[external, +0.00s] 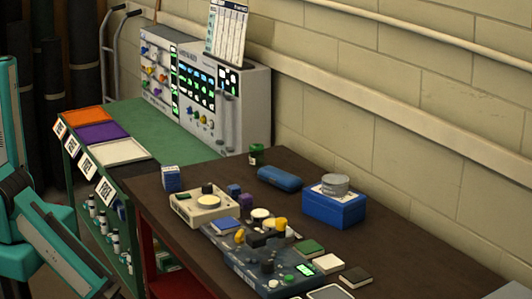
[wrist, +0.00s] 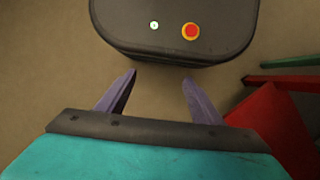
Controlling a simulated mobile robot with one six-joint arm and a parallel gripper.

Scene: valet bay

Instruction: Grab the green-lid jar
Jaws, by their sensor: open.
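A small dark jar with a green lid (external: 257,154) stands upright at the back of the dark brown table (external: 390,224), near the wall, in the external view. My gripper shows in the wrist view (wrist: 158,88), with its two purple fingers apart and nothing between them. It points down over the floor and my own base. In the external view my teal arm is at the lower left, well away from the jar, and the gripper itself is out of frame. The jar does not show in the wrist view.
A blue case (external: 279,179) lies right of the jar. A blue box (external: 334,207) with grey discs on top stands further right. Gadgets, including a cream scale (external: 205,205), crowd the front. A green bench (external: 150,125) with coloured trays adjoins at left. Red framing (wrist: 268,120) shows beside my gripper.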

